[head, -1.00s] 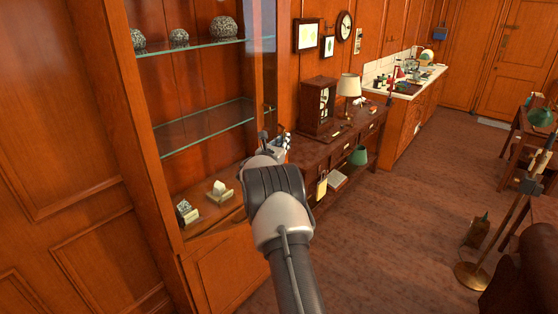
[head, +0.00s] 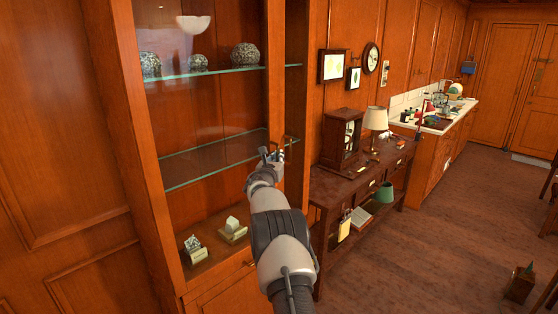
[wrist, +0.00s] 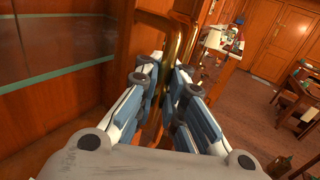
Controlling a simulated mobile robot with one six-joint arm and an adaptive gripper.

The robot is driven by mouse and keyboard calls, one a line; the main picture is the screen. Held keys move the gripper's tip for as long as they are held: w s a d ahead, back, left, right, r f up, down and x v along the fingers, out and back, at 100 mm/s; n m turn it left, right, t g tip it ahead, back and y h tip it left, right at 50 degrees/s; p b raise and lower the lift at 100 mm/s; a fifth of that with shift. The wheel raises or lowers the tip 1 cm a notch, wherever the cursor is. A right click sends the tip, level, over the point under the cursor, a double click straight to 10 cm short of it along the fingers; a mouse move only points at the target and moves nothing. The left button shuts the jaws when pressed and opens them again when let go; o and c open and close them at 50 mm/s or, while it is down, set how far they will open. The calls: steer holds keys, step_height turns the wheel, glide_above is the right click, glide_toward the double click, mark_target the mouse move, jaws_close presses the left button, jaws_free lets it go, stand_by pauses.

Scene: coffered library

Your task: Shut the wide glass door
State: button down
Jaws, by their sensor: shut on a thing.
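The wide glass door (head: 273,60) stands in front of the tall wooden display cabinet (head: 150,130). Its wooden stile is apart from the cabinet's right post, and a shelf end shows in the narrow gap, so the door looks slightly ajar. In the wrist view its glass (wrist: 50,50) is at the left, beside the stile. A brass handle (wrist: 182,40) runs between the fingers of my gripper (wrist: 163,95), which is shut on it.
Stone balls (head: 245,54) and small pale objects (head: 232,230) stand inside the cabinet on shelves and its floor. A dark side table (head: 335,185) with a clock and lamp (head: 375,118) stands close on the right.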

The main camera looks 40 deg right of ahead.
steer(key=shift+w+a+f, duration=0.2)
steer(key=shift+a+f, duration=0.15)
steer(key=c, duration=1.8)
jaws_free()
steer(key=shift+w+a+r, duration=0.1)
steer(key=shift+a, duration=0.1)
steer(key=shift+o, duration=0.6)
steer(key=shift+d+r, duration=0.1)
steer(key=shift+d, duration=0.05)
steer(key=shift+s, duration=0.2)
steer(key=v, duration=1.2)
steer(key=shift+d, duration=0.1)
